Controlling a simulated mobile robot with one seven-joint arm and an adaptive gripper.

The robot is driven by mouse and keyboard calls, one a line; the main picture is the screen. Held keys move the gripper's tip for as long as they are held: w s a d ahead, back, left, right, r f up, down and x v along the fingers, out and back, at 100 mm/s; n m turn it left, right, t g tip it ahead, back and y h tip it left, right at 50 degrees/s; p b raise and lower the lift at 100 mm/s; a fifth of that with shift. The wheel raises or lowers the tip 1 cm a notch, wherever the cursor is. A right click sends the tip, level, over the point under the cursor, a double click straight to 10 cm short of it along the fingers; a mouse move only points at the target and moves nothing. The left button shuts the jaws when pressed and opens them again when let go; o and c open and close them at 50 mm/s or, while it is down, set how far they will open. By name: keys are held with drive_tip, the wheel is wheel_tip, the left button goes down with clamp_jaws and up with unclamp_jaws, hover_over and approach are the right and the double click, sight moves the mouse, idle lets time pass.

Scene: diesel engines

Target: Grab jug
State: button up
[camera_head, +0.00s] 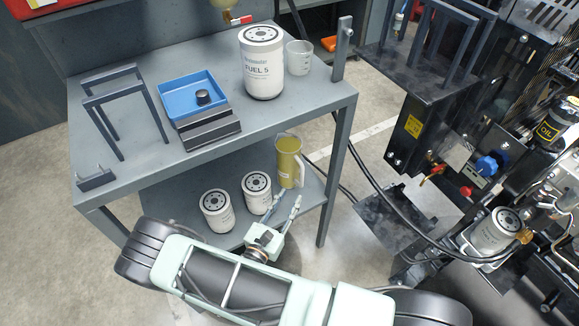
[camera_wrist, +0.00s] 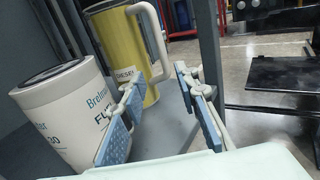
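The jug (camera_head: 288,160) is yellowish with a pale handle and stands upright on the lower shelf of the grey cart, near its right end. It also shows in the wrist view (camera_wrist: 118,47), with its white handle (camera_wrist: 153,40) toward the right. My gripper (camera_head: 286,205) is open, in front of the jug and a little below it in the head view. In the wrist view my gripper's blue-padded fingers (camera_wrist: 160,122) are spread apart with nothing between the pads. The fingertips point toward the jug's handle side; whether they touch it I cannot tell.
Two white filters stand on the lower shelf left of the jug; the nearer one to it (camera_head: 257,193) is close to my left finger. A cart leg (camera_head: 335,175) rises right of the jug. The upper tabletop (camera_head: 190,65) overhangs the shelf. Black hoses (camera_head: 375,185) hang at right.

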sight(301, 184)
drive_tip(key=x, duration=0.2)
drive_tip(key=shift+w+d, duration=0.1)
drive_tip(key=shift+w, duration=0.15)
drive_tip(key=x, duration=0.2)
drive_tip(key=b+x, duration=0.1)
drive_tip(key=x, duration=0.2)
drive_tip(key=shift+w+d+f+b, duration=0.15)
drive_tip(key=shift+d+b, duration=0.15)
drive_tip(key=shift+d, duration=0.15)
clamp_jaws()
